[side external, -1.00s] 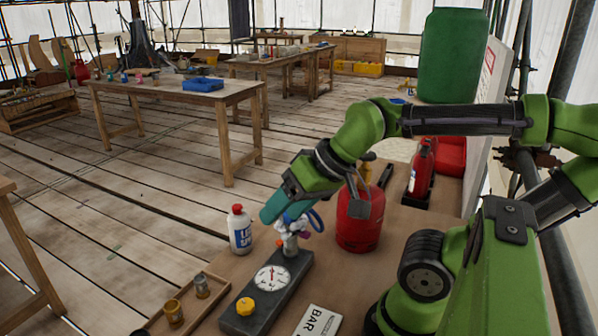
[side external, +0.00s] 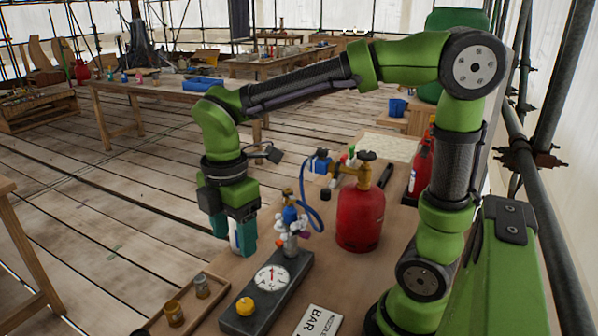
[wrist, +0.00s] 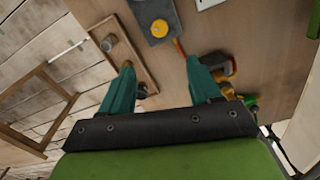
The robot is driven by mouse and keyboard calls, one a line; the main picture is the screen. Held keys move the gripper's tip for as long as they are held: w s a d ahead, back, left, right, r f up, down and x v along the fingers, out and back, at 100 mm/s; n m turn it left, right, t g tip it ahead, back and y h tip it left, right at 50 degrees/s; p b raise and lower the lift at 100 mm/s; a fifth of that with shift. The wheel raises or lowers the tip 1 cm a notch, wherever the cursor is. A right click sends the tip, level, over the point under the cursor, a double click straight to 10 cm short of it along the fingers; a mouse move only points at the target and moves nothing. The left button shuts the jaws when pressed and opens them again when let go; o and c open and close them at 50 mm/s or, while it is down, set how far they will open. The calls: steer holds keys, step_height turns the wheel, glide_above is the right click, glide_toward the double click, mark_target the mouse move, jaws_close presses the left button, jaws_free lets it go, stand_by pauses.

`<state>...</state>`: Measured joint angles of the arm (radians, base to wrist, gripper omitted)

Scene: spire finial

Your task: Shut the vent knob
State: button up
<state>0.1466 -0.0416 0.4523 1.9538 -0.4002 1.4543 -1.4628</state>
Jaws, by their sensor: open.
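A dark grey block (side external: 265,293) lies on the bench, with a round white dial (side external: 272,278) and a yellow knob (side external: 245,306) on top. A fitting with several small white, red and orange parts (side external: 290,228) stands at its far end. I cannot tell for sure which of these is the vent knob. My gripper (side external: 233,240) points down, open, left of the fitting and apart from the block. In the wrist view the open fingers (wrist: 163,82) have bare bench between them, and the block (wrist: 150,12) with its yellow knob (wrist: 159,28) lies ahead.
A red gas cylinder (side external: 360,218) with a brass valve and blue hose (side external: 312,218) stands right of the fitting. A wooden tray (side external: 190,316) with small metal pots lies left of the block. A printed card (side external: 318,322) lies at right.

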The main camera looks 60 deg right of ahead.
mark_target(243, 303)
step_height(243, 303, down, 17)
steer(key=shift+r, duration=0.1)
stand_by(0.3)
steer(key=shift+c, duration=0.4)
steer(key=c, duration=1)
steer(key=shift+o, duration=0.2)
steer(key=shift+m, duration=0.3)
steer(key=m, duration=0.6)
steer(key=shift+w+r, duration=0.1)
steer(key=m, duration=0.5)
steer(key=shift+d+m, duration=0.15)
steer(key=shift+m, duration=0.15)
steer(key=o, duration=1)
